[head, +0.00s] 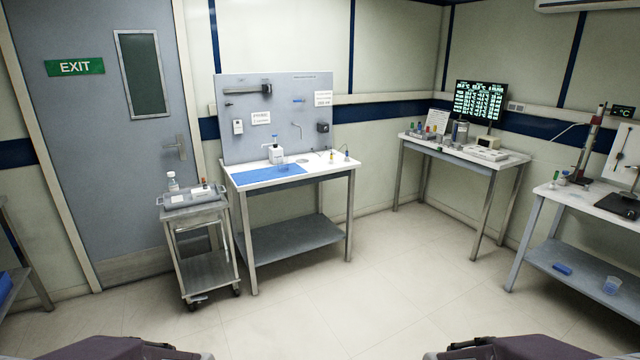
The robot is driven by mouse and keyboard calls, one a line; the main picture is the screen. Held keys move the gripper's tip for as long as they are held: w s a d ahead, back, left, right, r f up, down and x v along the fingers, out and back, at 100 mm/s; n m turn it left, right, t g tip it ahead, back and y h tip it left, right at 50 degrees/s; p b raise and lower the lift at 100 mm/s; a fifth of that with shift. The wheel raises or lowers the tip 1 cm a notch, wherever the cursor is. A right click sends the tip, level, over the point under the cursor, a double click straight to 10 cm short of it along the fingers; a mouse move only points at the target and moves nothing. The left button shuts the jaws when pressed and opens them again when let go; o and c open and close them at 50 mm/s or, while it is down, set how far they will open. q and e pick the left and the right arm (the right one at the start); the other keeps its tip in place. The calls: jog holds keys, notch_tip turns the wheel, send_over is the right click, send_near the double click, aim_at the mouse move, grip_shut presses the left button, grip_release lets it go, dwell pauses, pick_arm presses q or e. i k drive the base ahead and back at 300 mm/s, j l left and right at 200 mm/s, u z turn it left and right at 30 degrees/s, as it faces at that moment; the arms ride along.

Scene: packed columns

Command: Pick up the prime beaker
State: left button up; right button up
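No vessel in the head view carries a readable label naming it the prime beaker. Only parts of my two arms show along the bottom edge, at left and right. The fingers of both grippers are out of view.
A steel cart (205,250) with a grey tray stands left of the middle bench (315,176). A corner table (470,158) holds a monitor (480,101). The right bench (572,206) holds a stand. The floor (370,300) between is clear.

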aim_at(283, 161)
jog(key=i, duration=1.6)
jog(key=i+j, duration=0.1)
jog(key=i, duration=1.5)
jog(key=i+l, duration=0.65)
jog(key=i+l+z, duration=0.05)
jog(key=i, duration=0.05)
